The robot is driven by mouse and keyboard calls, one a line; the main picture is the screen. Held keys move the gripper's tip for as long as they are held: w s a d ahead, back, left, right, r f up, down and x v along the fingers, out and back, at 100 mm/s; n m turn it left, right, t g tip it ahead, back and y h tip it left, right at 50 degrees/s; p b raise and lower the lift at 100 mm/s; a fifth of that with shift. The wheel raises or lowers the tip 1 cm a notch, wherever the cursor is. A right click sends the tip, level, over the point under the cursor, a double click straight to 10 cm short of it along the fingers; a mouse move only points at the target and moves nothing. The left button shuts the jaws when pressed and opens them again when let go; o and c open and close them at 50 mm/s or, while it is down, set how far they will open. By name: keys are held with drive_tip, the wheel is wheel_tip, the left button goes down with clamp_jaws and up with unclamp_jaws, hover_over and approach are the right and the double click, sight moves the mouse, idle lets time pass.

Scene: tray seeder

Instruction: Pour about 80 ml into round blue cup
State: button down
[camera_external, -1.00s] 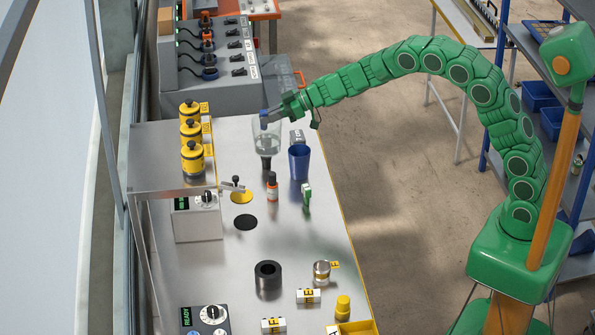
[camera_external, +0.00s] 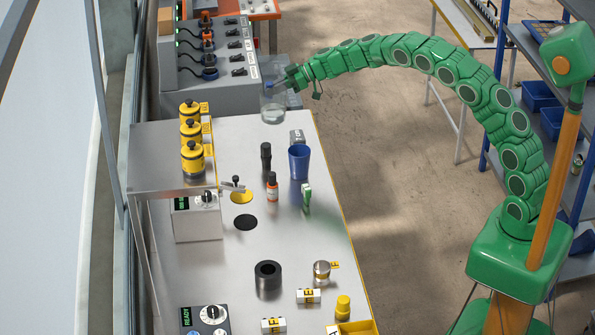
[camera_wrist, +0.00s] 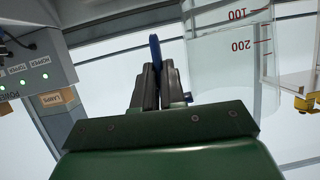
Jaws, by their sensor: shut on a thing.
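My gripper (camera_external: 287,82) is shut on the handle of a clear measuring jug (camera_external: 273,108) and holds it above the far end of the steel bench. The jug looks upright, with clear liquid in its lower part. In the wrist view my gripper (camera_wrist: 151,70) pinches a blue handle strip, and the jug (camera_wrist: 225,60) shows red marks 100 and 200 to the right. The round blue cup (camera_external: 299,162) stands upright on the bench, nearer the camera and to the right of the jug. Its inside bottom cannot be made out.
A black cylinder (camera_external: 266,156) and an orange bottle (camera_external: 272,186) stand left of the cup. Yellow canisters (camera_external: 192,158) stand on the left shelf. The bench's middle has bare room.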

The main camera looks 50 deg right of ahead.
drive_tip(key=w+d+f, duration=0.2)
drive_tip(key=d+f, duration=0.1)
drive_tip(key=d, duration=0.7)
wheel_tip(320, 180, down, 9)
drive_tip(key=shift+d+f, duration=0.2)
drive_tip(key=s+a+r+n+t+h+p, duration=0.1)
drive_tip(key=s+a+r+n+t+h, duration=0.1)
drive_tip(key=s+a+r+n, duration=0.3)
drive_tip(key=shift+s+a+r+n+t, duration=0.4)
drive_tip(key=shift+s+r+n+t, duration=0.45)
drive_tip(key=shift+n, duration=0.45)
drive_tip(key=shift+s+t, duration=0.15)
drive_tip(key=shift+t, duration=0.1)
drive_tip(key=shift+s+a+r+n+p, duration=0.25)
drive_tip(key=shift+r+n+p, duration=0.2)
drive_tip(key=shift+p, duration=0.4)
drive_tip(key=shift+s+a+r+n, duration=0.15)
drive_tip(key=shift+s+r+n, duration=0.05)
drive_tip(key=shift+n, duration=0.05)
